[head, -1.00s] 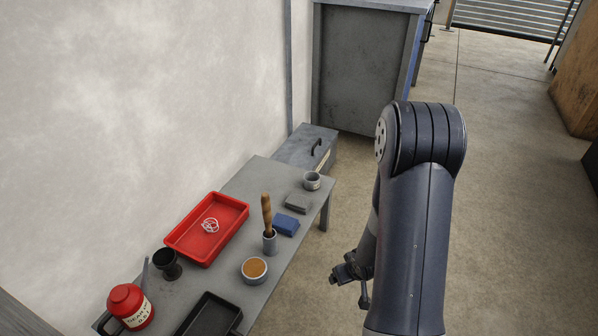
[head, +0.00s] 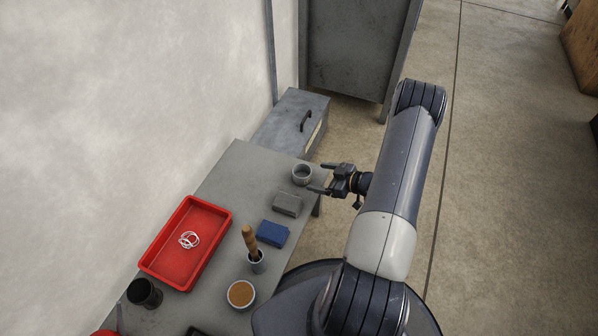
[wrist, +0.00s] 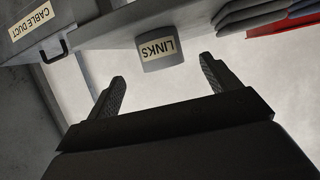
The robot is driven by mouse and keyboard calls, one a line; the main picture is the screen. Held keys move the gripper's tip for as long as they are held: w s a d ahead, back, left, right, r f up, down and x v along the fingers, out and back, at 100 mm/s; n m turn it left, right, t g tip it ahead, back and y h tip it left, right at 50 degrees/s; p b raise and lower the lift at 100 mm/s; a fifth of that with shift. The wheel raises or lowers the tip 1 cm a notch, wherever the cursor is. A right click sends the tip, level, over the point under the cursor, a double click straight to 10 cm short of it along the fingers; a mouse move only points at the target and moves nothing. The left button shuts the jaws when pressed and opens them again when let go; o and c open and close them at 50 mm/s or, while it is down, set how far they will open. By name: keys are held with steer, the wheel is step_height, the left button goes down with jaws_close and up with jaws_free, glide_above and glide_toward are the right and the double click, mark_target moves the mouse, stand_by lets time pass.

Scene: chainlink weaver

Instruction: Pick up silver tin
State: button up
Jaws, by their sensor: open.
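The silver tin (head: 302,176) is a small round grey tin, open at the top, near the far end of the grey table. In the wrist view the tin (wrist: 162,65) bears a LINKS label and appears upside down. My gripper (head: 318,178) is open and empty, at the table's far right edge, just right of the tin. In the wrist view my gripper (wrist: 163,71) has its fingers spread, with the tin ahead and lined up with the gap. The fingers do not appear to close around it.
A red tray (head: 165,262) lies left. A grey cable duct box (head: 285,118) stands beyond.

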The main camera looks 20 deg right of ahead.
mark_target(302, 174)
steer(key=b+x, duration=0.2)
steer(key=x, duration=0.6)
steer(key=shift+b, duration=0.3)
steer(key=shift+s, duration=0.1)
steer(key=c, duration=1.1)
